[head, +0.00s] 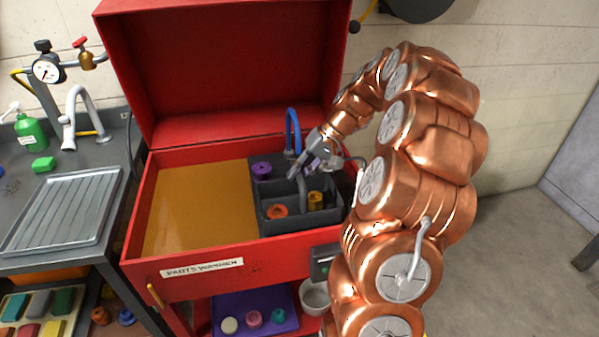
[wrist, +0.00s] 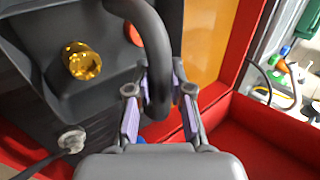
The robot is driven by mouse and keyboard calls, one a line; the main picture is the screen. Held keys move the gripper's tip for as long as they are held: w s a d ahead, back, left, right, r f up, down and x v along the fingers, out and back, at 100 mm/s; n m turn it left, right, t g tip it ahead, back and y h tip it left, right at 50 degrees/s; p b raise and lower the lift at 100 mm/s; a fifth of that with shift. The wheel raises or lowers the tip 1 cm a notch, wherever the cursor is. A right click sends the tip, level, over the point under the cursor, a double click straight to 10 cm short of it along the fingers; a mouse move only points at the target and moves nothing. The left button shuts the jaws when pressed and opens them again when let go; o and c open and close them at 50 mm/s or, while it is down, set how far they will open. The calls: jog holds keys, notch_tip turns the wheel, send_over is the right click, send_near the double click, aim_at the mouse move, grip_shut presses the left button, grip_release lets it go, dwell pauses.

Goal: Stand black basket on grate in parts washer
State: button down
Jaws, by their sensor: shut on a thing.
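The black basket (head: 291,224) is in the right part of the red parts washer (head: 195,251). An orange part (head: 277,211) and a yellow part (head: 315,200) are inside it; the yellow part also shows in the wrist view (wrist: 82,61). My gripper (head: 300,172) is above the basket, shut on its arched handle (head: 303,194). In the wrist view the dark handle (wrist: 155,85) passes between the purple-padded fingers. The dark surface beneath is mostly hidden, and I cannot tell whether the basket touches it. A purple part (head: 262,170) is at the basket's back left.
An amber surface (head: 200,205) fills the washer's left part. The red lid (head: 235,65) stands open behind. A blue hose (head: 293,130) rises near my gripper. A sink counter (head: 65,205) stands at left; a purple tray (head: 255,312) holds parts below.

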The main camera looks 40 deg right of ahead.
jog(key=shift+r, duration=0.1)
jog(key=c, duration=1)
grip_release()
jog(key=v, duration=1.2)
jog(key=shift+s, duration=0.1)
